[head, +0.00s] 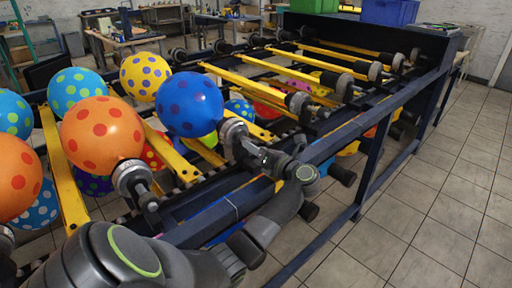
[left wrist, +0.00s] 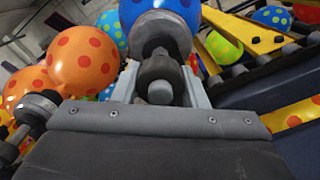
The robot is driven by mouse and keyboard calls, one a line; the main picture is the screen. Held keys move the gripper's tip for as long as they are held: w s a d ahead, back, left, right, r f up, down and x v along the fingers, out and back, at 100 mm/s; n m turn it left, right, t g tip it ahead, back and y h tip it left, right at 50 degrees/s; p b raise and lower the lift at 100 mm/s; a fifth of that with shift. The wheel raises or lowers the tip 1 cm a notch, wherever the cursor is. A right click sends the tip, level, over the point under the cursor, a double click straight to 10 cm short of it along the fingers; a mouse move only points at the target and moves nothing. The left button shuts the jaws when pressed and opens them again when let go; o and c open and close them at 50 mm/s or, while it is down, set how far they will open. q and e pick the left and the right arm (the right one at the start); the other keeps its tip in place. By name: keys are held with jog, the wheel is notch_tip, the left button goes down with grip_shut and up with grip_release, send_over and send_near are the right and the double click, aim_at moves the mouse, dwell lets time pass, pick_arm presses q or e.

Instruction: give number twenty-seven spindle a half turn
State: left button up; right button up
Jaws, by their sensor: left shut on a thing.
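A spindle (head: 233,131) with a grey round head carries a blue balloon with dark spots (head: 190,104) on the near rail of the machine. My left gripper (head: 250,150) is shut on the outer end of this spindle. In the left wrist view its two fingers (left wrist: 163,80) stand on either side of the spindle's dark knob, with the spindle's grey disc (left wrist: 160,35) and the blue balloon (left wrist: 178,8) beyond. I cannot read any number on the spindle. My right gripper is not in view.
Another spindle (head: 133,178) with an orange balloon (head: 101,133) is to the left. Spindles without balloons (head: 298,103) line the rail to the right, between yellow bars (head: 262,88). A blue post (head: 368,165) supports the frame. The tiled floor (head: 450,190) at right is clear.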

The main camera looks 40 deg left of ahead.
pick_arm(q)
jog(key=o, duration=1)
jog(key=shift+d, duration=0.15)
jog(key=d+b, duration=0.1)
jog(key=d, duration=0.4)
jog(key=s+d+b, duration=0.1)
jog(key=d, duration=0.5)
jog(key=d+b, duration=0.1)
jog(key=d, duration=0.5)
jog(key=shift+s+d, duration=0.1)
jog(key=shift+s, duration=0.2)
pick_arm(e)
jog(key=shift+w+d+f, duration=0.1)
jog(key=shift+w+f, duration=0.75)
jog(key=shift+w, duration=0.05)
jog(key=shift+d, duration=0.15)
